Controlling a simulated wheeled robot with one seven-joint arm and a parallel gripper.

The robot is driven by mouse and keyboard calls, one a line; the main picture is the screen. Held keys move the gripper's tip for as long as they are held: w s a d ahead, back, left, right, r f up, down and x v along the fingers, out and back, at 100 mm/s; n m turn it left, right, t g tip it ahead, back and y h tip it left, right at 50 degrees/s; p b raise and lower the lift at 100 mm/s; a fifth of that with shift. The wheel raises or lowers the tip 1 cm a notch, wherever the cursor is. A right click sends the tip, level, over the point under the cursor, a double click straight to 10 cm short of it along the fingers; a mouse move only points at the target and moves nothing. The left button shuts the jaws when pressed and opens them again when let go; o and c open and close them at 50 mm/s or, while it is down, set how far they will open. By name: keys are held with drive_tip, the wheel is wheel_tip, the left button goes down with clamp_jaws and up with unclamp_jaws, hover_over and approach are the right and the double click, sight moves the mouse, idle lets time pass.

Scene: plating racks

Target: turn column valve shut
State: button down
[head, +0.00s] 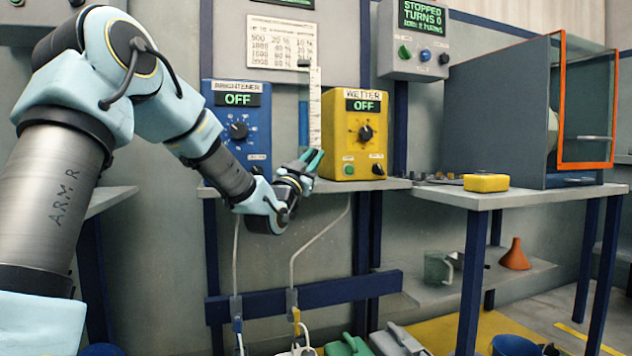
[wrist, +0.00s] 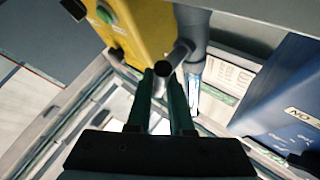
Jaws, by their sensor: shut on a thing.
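The graduated column (head: 315,112) stands upright between the blue brightener box and the yellow wetter box, with a pale scale along it. My gripper (head: 314,160) is at the column's lower end, its green fingers pointing up and right. In the wrist view my gripper (wrist: 163,82) has its two fingers closed on either side of the column valve (wrist: 180,52), a grey rounded bar. The bar's end sits between the fingertips. The fingers and wrist hide the valve in the head view, so its angle is hard to tell.
The brightener box (head: 237,130) and wetter box (head: 354,134) flank the gripper closely; both read OFF. A shelf edge (head: 390,183) runs just beneath them. A yellow block (head: 486,183) lies on the right bench. The panel above (head: 425,40) reads STOPPED, TURNS 0.

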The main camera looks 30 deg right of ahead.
drive_tip(key=n+t+b, duration=0.3)
drive_tip(key=n+t+y+b, duration=0.1)
drive_tip(key=shift+a+f+n+b, duration=0.15)
drive_tip(key=shift+a+n+b, duration=0.15)
drive_tip(key=shift+a+b, duration=0.05)
drive_tip(key=shift+a+n+t+b, duration=0.1)
drive_tip(key=shift+n+t+b, duration=0.4)
drive_tip(key=shift+n+t, duration=0.2)
drive_tip(key=shift+r+y, duration=0.25)
drive_tip(key=shift+y, duration=0.15)
drive_tip(key=c, duration=0.8)
unclamp_jaws()
drive_tip(key=shift+c, duration=0.2)
drive_tip(key=p+v, duration=0.1)
drive_tip(key=v, duration=0.9)
drive_tip(key=shift+f, duration=0.4)
